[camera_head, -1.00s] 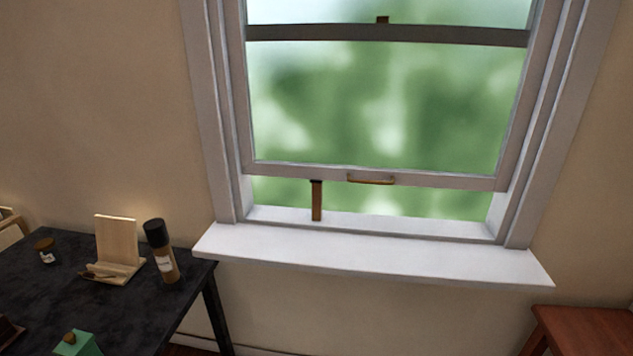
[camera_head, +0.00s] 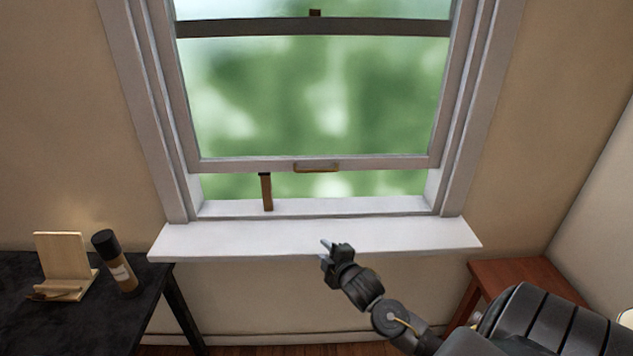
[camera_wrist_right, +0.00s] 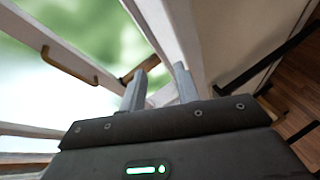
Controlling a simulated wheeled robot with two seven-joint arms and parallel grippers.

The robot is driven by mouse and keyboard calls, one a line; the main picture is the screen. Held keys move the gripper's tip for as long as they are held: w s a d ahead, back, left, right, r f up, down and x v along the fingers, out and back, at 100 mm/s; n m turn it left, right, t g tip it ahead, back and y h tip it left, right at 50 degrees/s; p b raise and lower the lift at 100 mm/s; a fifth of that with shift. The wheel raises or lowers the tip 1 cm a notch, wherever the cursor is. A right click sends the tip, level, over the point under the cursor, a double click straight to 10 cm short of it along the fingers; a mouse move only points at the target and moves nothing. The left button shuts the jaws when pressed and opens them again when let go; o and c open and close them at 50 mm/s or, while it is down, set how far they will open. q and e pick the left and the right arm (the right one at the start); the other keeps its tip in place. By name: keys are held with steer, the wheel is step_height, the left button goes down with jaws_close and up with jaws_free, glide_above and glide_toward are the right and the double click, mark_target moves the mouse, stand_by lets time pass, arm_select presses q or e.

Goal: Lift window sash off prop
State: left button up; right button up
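The lower window sash (camera_head: 388,163) is raised, with a gap between its bottom rail and the white sill. A brown wooden prop (camera_head: 266,192) stands upright in the gap, left of the middle, its dark top at the rail. A brass-coloured handle (camera_head: 316,167) is on the bottom rail; it also shows in the right wrist view (camera_wrist_right: 70,68). My right gripper (camera_head: 326,246) is in front of the sill, below and apart from the handle. In the right wrist view its two fingers (camera_wrist_right: 158,88) are spread with nothing between them. My left gripper is out of view.
The white sill (camera_head: 400,236) juts out below the window. A dark table (camera_head: 130,310) at lower left carries a wooden stand (camera_head: 62,258) and a black-capped bottle (camera_head: 116,262). A reddish wooden stool or table (camera_head: 515,275) stands at right.

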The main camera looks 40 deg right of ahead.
mark_target(316, 171)
steer(key=w+d+r+n+t+h, duration=0.1)
steer(key=w+d+r+n+t, duration=0.2)
steer(key=r, duration=0.4)
steer(key=w+d+r+n+t, duration=0.2)
steer(key=d+r, duration=0.2)
steer(key=r, duration=0.3)
steer(key=p+x, duration=0.2)
steer(key=x, duration=0.9)
steer(key=shift+d+p, duration=0.1)
steer(key=shift+p, duration=0.3)
jaws_close()
